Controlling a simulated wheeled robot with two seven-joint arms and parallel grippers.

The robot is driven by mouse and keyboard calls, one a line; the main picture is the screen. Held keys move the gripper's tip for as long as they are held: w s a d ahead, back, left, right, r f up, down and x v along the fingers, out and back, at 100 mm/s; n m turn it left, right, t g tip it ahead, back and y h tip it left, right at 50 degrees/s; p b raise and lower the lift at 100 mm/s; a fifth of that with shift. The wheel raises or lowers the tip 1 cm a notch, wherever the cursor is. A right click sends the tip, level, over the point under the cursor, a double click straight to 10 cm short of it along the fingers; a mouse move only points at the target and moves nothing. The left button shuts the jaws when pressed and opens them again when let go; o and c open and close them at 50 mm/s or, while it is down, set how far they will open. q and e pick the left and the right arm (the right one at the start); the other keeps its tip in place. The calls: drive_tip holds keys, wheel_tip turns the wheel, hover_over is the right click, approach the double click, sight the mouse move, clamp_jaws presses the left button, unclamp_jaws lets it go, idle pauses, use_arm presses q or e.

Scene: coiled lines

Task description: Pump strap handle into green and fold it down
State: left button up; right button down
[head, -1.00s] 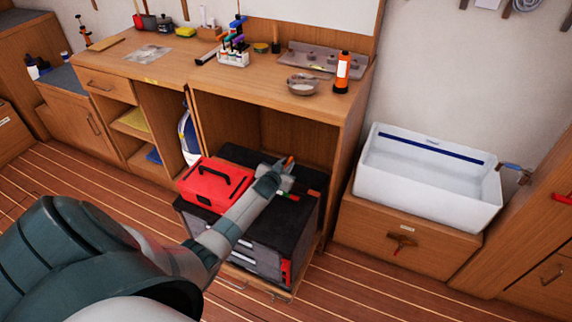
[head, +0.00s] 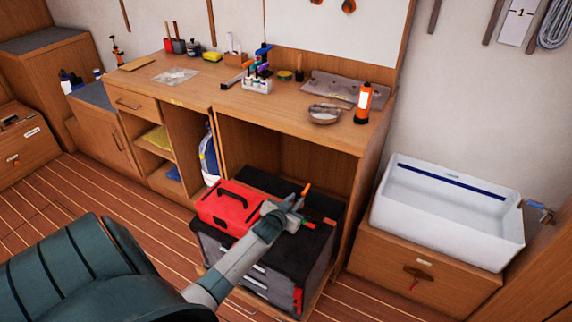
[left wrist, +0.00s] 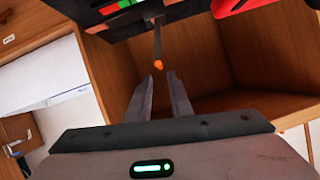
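The strap handle (left wrist: 157,42) is a thin dark lever with an orange tip. Its orange tip (head: 305,189) stands up above the black-topped cabinet (head: 262,256). A gauge strip with green and red parts (left wrist: 112,7) lies on the cabinet beside the lever; its green part (head: 329,221) shows in the head view. My left gripper (head: 292,206) is over the cabinet top, close to the lever. In the left wrist view its two fingers (left wrist: 159,82) are apart with nothing between them, and the orange tip is just beyond the fingertips. My right gripper is out of view.
A red toolbox (head: 230,208) sits on the cabinet, close left of my gripper. The workbench (head: 290,118) overhangs behind, with its wooden side panel to the right. A white sink (head: 440,230) stands farther right. The floor at front left is clear.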

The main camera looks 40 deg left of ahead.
use_arm(q)
drive_tip(key=v, duration=0.7)
drive_tip(key=shift+s, duration=0.3)
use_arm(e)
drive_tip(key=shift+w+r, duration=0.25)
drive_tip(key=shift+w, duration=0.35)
use_arm(q)
drive_tip(key=shift+r, duration=0.1)
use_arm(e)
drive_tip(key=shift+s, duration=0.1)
